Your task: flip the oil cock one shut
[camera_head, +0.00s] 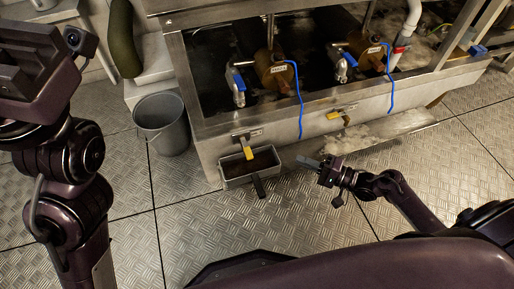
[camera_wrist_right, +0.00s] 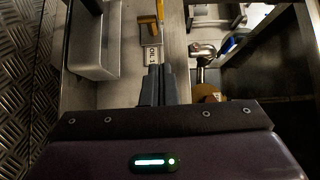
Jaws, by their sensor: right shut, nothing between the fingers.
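The cock with a yellow handle (camera_head: 249,153) sits on the front wall of the steel tank, above a small tray. Its handle points down toward the tray. In the right wrist view the yellow handle (camera_wrist_right: 160,10) and brass-coloured body are at the top, beside a white label (camera_wrist_right: 152,53) whose small lettering seems to read OIL 1. My right gripper (camera_head: 307,161) is shut and empty, to the right of the cock and apart from it. Its fingertips (camera_wrist_right: 157,70) point toward the label in the wrist view. My left arm shows at the left; its fingers are out of view.
A second yellow-handled cock (camera_head: 338,115) is farther right on the tank wall. The tray (camera_head: 233,181) of dark material stands under the first cock. A grey bucket (camera_head: 163,124) stands left of the tank. Blue cords (camera_head: 299,98) hang over the tank edge. The plate floor in front is open.

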